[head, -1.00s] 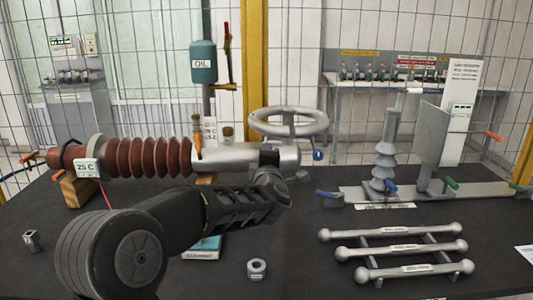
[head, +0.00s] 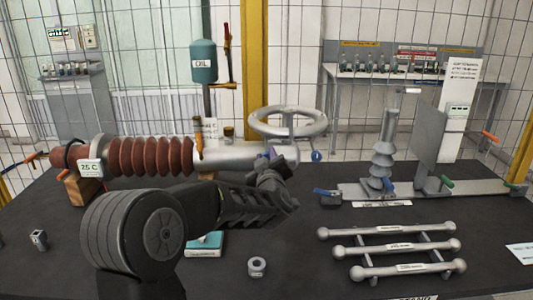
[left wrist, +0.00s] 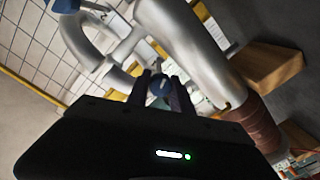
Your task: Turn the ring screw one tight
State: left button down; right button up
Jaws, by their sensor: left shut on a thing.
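My left gripper (head: 268,162) is at the right end of the grey metal cylinder (head: 232,153) of the bushing, below the handwheel. It is shut on a small blue ring screw, which shows between the two fingers in the left wrist view (left wrist: 159,84). In the head view the fingers mostly hide this screw. A second blue ring screw (head: 317,156) stands free, a little right of the gripper. The grey handwheel (head: 288,121) sits above the cylinder. My right gripper is in neither view.
The red-brown ribbed insulator (head: 150,157) extends left from the cylinder. Several grey bars (head: 392,248) lie at right front. A grey insulator post (head: 383,165) stands at right.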

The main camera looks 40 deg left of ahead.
pick_arm(q)
jog(key=shift+f+m+p, duration=0.1)
jog(key=shift+m+p, duration=0.35)
jog(key=shift+m, duration=0.65)
jog(key=c, duration=1.1)
grip_release()
jog(key=shift+c, duration=0.2)
jog(key=b+v, duration=0.1)
jog(key=v, duration=0.7)
